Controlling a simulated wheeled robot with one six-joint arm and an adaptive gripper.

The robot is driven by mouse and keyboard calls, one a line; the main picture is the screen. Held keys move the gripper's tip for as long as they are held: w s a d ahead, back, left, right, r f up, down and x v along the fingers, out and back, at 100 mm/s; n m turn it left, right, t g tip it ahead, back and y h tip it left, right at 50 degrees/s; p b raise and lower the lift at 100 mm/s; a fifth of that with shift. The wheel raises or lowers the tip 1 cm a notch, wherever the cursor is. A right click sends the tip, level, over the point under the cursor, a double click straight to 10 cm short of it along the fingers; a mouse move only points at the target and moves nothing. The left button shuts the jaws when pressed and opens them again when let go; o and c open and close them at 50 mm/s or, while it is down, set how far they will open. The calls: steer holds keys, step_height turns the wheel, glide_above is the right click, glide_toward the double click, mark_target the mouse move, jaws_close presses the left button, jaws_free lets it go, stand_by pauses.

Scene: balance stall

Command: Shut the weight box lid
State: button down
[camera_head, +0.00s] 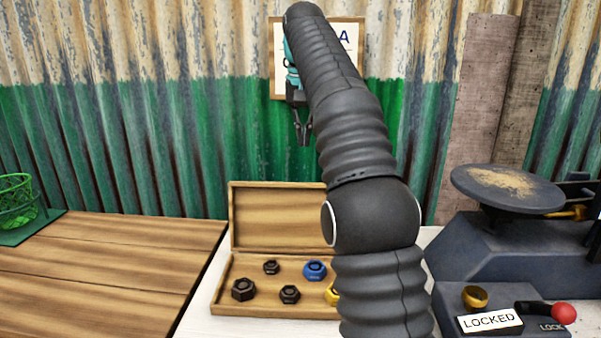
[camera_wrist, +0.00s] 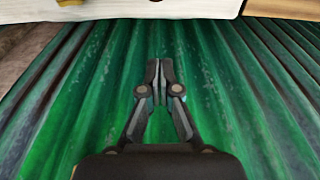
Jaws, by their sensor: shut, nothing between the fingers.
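The wooden weight box (camera_head: 222,300) stands on the pale table in the head view, partly hidden behind my arm. Its lid (camera_head: 279,216) is open and stands upright at the back. Inside lie dark nuts (camera_head: 243,290), a blue nut (camera_head: 314,270) and a yellow nut (camera_head: 332,294), which is partly covered by my arm. My gripper (camera_head: 304,143) is above and behind the lid, in front of the corrugated wall, apart from the box. In the wrist view my gripper (camera_wrist: 160,64) is shut and empty, with its fingertips together.
A dark balance scale (camera_head: 510,240) with a sandy pan (camera_head: 508,187) stands at the right. A green wire basket (camera_head: 15,205) is at far left. The wooden tabletop (camera_head: 110,265) is clear.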

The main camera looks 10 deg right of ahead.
step_height(320, 180, down, 9)
steer(key=s+b, duration=0.2)
steer(key=b, duration=0.1)
steer(key=shift+a+b, duration=0.2)
steer(key=shift+b, duration=0.15)
steer(key=shift+s+a, duration=0.1)
steer(key=shift+s, duration=0.05)
stand_by(0.5)
